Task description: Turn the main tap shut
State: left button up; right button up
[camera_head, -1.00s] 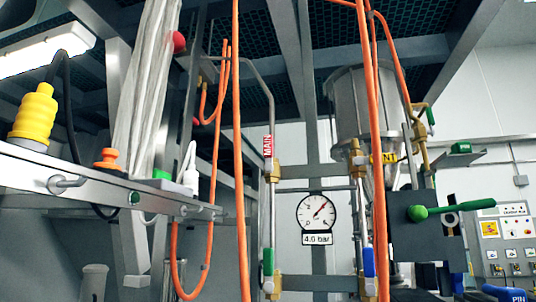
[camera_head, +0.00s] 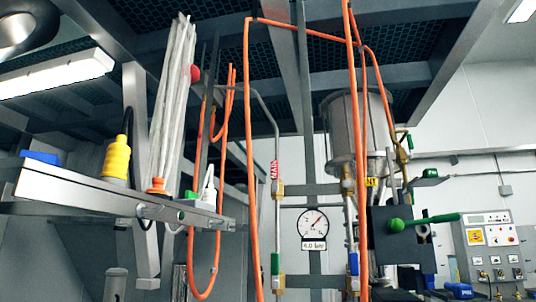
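The main pipe carries a red MAIN label (camera_head: 274,170) and brass fittings. Low on this pipe is a tap with a green handle (camera_head: 275,264), which stands upright along the pipe. A second pipe to its right has a similar tap with a blue handle (camera_head: 353,263); a yellow label, partly hidden by an orange hose, sits near its top. A round pressure gauge (camera_head: 313,222) hangs between the pipes, with a small bar readout under it. Neither of my grippers shows in the view.
Orange hoses (camera_head: 251,150) hang in front of and beside the pipes. A metal shelf (camera_head: 90,192) with a yellow bottle (camera_head: 117,158) juts in at left. A dark block with a green lever (camera_head: 430,219) stands at right, before a control panel (camera_head: 488,235).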

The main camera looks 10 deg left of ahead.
aim_at(274, 163)
jog(key=z, duration=1.05)
jog(key=i, duration=0.55)
jog(key=u, duration=1)
